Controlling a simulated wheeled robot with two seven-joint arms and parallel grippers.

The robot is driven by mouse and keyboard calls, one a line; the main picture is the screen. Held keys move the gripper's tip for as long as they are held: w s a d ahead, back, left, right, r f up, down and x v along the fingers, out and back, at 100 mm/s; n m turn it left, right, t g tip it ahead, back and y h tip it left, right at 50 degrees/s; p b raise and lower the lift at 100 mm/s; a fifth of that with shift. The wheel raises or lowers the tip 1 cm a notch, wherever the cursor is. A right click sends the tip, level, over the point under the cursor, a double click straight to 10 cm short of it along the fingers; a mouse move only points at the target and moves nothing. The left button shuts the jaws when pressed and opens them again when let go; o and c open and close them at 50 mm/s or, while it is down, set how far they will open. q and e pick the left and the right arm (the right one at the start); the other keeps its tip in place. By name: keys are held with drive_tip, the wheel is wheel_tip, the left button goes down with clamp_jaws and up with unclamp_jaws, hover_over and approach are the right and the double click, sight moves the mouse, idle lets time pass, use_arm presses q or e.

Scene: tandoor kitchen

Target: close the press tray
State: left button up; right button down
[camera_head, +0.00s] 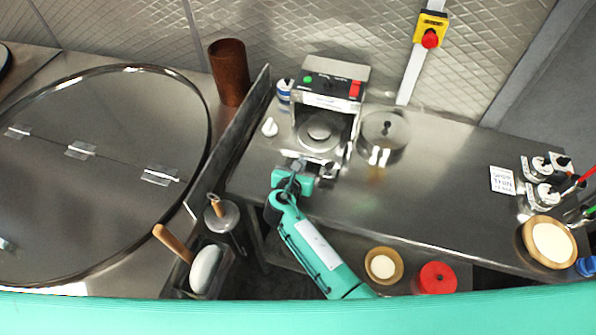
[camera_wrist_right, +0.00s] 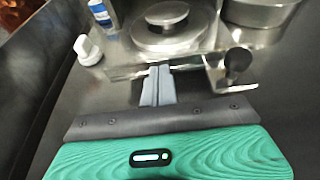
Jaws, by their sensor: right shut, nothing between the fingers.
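The press (camera_head: 333,92) stands on the steel counter with a control panel on top, showing a green button and red parts. Its tray (camera_head: 318,142) holds a round metal plate and shows at the front of the press; the plate also shows in the right wrist view (camera_wrist_right: 167,22). My right gripper (camera_head: 299,165) is at the tray's front edge. In the right wrist view its fingers (camera_wrist_right: 158,72) are together and empty, with the tips at the tray's front edge; contact is unclear. A dark knob (camera_wrist_right: 238,60) is right of the fingers. My left gripper is not seen.
A lidded steel pot (camera_head: 384,135) stands right of the press. A white knob-like item (camera_head: 270,127) and a blue-white container (camera_head: 284,90) are at its left. A tall metal panel (camera_head: 232,140) separates the large round lid (camera_head: 95,160).

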sight(314, 131)
drive_tip(key=w+d, duration=0.1)
drive_tip(key=w, duration=0.3)
drive_tip(key=w+d+b, duration=0.1)
drive_tip(key=w+d, duration=0.1)
drive_tip(key=w, duration=0.2)
drive_tip(key=w+d+b, duration=0.1)
drive_tip(key=w, duration=0.4)
drive_tip(key=shift+d+f, duration=0.1)
drive_tip(key=shift+d, duration=0.05)
drive_tip(key=shift+d+r, duration=0.1)
drive_tip(key=shift+r, duration=0.15)
